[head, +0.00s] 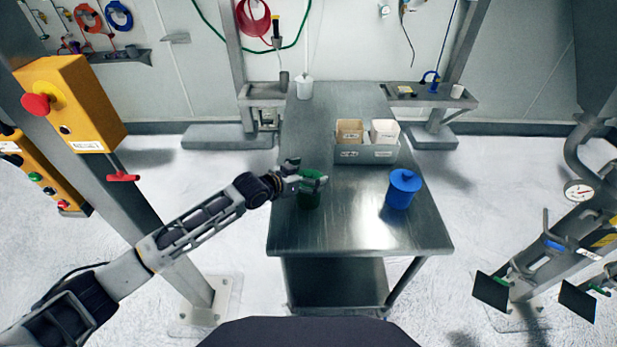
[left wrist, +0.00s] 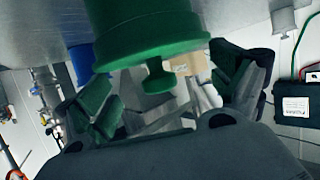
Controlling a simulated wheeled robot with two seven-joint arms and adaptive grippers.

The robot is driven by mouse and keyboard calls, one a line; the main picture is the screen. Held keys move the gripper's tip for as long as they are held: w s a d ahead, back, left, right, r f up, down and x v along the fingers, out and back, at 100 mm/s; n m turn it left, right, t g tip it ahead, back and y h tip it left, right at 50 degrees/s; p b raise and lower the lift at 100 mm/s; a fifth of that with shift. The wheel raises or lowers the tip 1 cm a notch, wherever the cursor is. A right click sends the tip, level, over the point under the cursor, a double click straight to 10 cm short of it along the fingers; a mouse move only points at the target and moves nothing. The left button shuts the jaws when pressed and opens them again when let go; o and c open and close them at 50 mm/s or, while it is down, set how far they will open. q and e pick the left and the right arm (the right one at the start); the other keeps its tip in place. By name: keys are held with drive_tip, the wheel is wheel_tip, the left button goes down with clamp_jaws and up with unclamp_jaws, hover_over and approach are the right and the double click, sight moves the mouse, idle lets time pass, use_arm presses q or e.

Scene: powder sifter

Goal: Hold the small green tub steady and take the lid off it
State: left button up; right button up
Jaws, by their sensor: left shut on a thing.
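The small green tub (head: 309,200) stands near the left edge of the metal table, mostly hidden under my left gripper (head: 308,178). In the left wrist view the tub (left wrist: 140,22) appears upside down at the top, large and close, with its wide green lid (left wrist: 150,52) on it. The lid's knob (left wrist: 158,80) points toward the bottom of that picture. The exact contact is partly hidden. My right gripper does not show.
A blue lidded tub (head: 402,189) stands on the table (head: 340,232) to the right. A grey tray (head: 366,155) with small boxes sits behind. A white container (head: 305,88) stands at the far left. The table's front is clear.

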sight(308, 173)
use_arm(q)
drive_tip(key=shift+r+b, duration=0.6)
drive_tip(key=shift+r, duration=4.4)
